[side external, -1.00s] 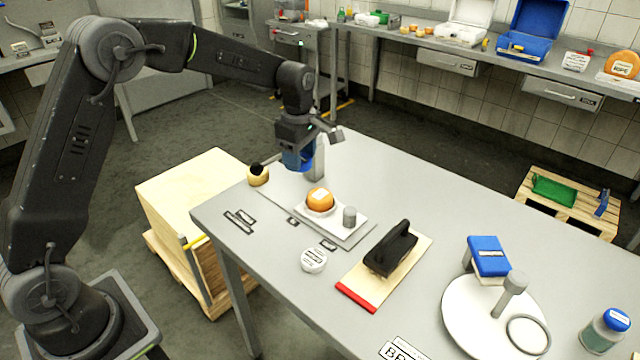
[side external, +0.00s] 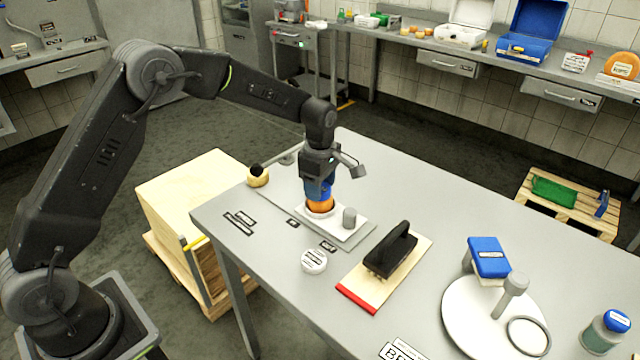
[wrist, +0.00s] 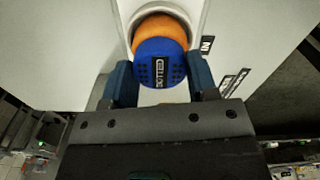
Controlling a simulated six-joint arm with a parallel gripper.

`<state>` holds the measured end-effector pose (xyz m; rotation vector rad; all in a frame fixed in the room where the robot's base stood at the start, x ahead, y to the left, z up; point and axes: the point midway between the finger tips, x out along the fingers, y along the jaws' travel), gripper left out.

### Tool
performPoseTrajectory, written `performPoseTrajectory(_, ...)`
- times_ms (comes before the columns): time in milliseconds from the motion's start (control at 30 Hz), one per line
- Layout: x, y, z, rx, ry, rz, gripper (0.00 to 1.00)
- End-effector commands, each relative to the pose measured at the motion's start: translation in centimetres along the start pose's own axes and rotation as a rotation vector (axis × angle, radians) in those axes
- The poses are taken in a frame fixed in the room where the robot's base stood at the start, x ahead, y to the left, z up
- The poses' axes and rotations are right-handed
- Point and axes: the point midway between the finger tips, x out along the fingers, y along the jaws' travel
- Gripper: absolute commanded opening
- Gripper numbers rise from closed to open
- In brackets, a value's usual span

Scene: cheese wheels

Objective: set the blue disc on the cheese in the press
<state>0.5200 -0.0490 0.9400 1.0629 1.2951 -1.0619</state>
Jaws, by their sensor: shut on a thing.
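My gripper (side external: 319,192) is upright over the orange cheese (side external: 320,206), shut on the blue disc (wrist: 160,64). In the wrist view the disc is between the two fingers, with dark holes and a label on its face. The orange cheese (wrist: 165,27) shows behind the disc, within a white round rim (wrist: 195,12). In the side view the cheese stands on a white plate (side external: 340,231) beside a short grey post (side external: 349,217). The disc is right over the cheese; I cannot tell whether they touch. The gripper and disc hide most of the cheese's top.
A black-handled tool (side external: 391,250) lies on a wooden board (side external: 355,285) to the right. A small white labelled round (side external: 314,261) is in front of the plate. A white turntable (side external: 470,320) with a blue-topped block (side external: 489,257) stands farther right. The table's back middle is clear.

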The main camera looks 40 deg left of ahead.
Motion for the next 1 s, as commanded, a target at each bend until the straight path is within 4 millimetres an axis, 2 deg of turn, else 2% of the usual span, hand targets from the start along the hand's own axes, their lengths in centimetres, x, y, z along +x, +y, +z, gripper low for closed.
performPoseTrajectory(67, 0.3, 0.0, 0.0, 0.0, 0.0, -0.001, 0.3)
performPoseTrajectory(100, 0.3, 0.0, 0.0, 0.0, 0.0, 0.0, 0.55)
performPoseTrajectory(333, 0.3, 0.0, 0.0, 0.0, 0.0, -0.001, 0.77)
performPoseTrajectory(667, -0.2, 0.0, 0.0, 0.0, 0.0, 0.001, 0.79)
performPoseTrajectory(767, -1.3, 0.1, 0.0, 0.0, -0.001, 0.003, 0.79)
performPoseTrajectory(1000, -6.3, 0.1, 0.0, 0.0, -0.001, 0.005, 0.79)
